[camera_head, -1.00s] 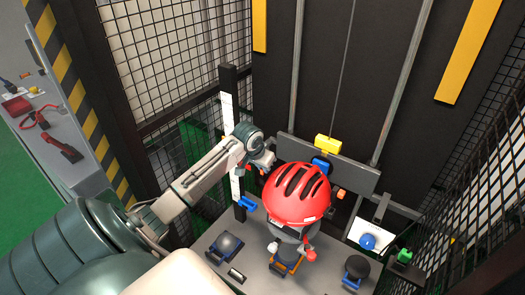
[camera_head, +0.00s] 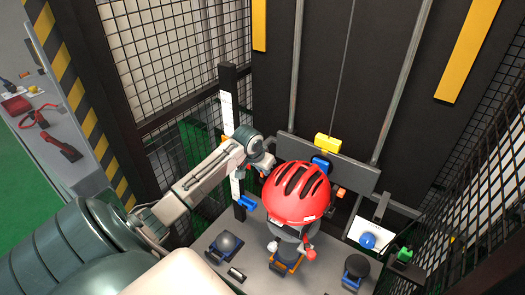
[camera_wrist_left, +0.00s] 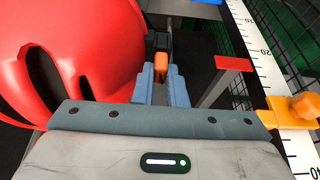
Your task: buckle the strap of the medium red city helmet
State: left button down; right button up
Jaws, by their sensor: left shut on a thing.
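The red helmet (camera_head: 296,193) sits on a grey headform (camera_head: 290,233) in the drop tower. Small red pieces (camera_head: 310,254) hang beside the headform; I cannot tell whether these are strap or buckle ends. My left gripper (camera_head: 266,163) is at the helmet's upper left side. In the left wrist view, its blue-grey fingers (camera_wrist_left: 161,86) are shut on a small orange piece (camera_wrist_left: 161,64), with the helmet shell (camera_wrist_left: 95,35) close on the left. The helmet's underside is mostly hidden. My right gripper is not in view.
A yellow block (camera_head: 327,144) hangs on the cable above the helmet, before a grey crossbar (camera_head: 357,175). A white ruler (camera_wrist_left: 262,60) stands right of my left fingers. Mesh walls (camera_head: 165,50) enclose the sides.

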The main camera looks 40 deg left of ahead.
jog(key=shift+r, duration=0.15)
pick_arm(q)
jog(key=c, duration=1.4)
grip_release()
jog(key=shift+f, duration=0.1)
jog(key=shift+s+a, duration=0.1)
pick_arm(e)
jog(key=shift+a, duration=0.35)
